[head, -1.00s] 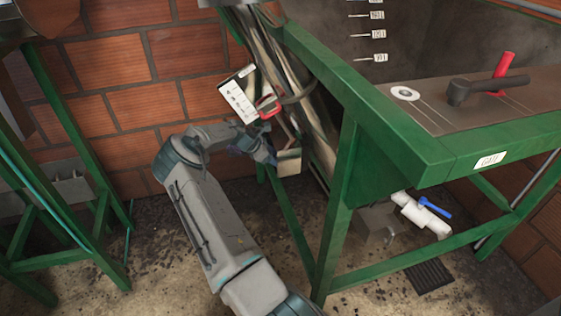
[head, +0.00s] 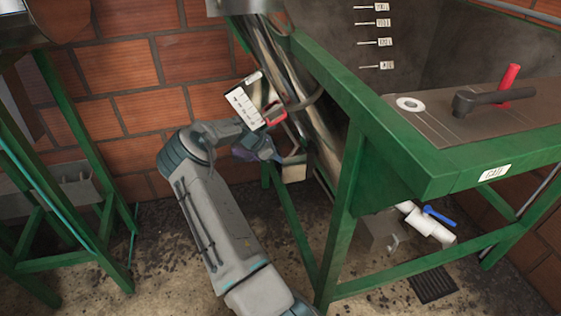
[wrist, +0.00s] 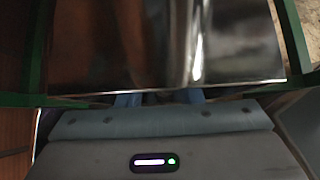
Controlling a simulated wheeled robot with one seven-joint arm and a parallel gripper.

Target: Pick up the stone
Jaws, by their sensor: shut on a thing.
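My gripper (head: 272,154) is at the lower end of the sloping metal elevator chute (head: 305,100), next to a small pale box-like part (head: 294,171). In the wrist view my gripper (wrist: 159,99) shows its two blue fingers apart, just under the edge of a shiny metal surface (wrist: 160,45). The fingers are shut on a small dark thing (wrist: 157,99) that is mostly hidden in shadow. I cannot make out its shape or confirm that it is the stone. No other stone is clear in either view.
A green frame (head: 348,210) carries the grey tank to the right of my arm. A white label plate (head: 243,108) and a red handle (head: 274,113) sit just above my gripper. Another green stand (head: 85,150) is at left. A white pipe with a blue valve (head: 428,222) is low right.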

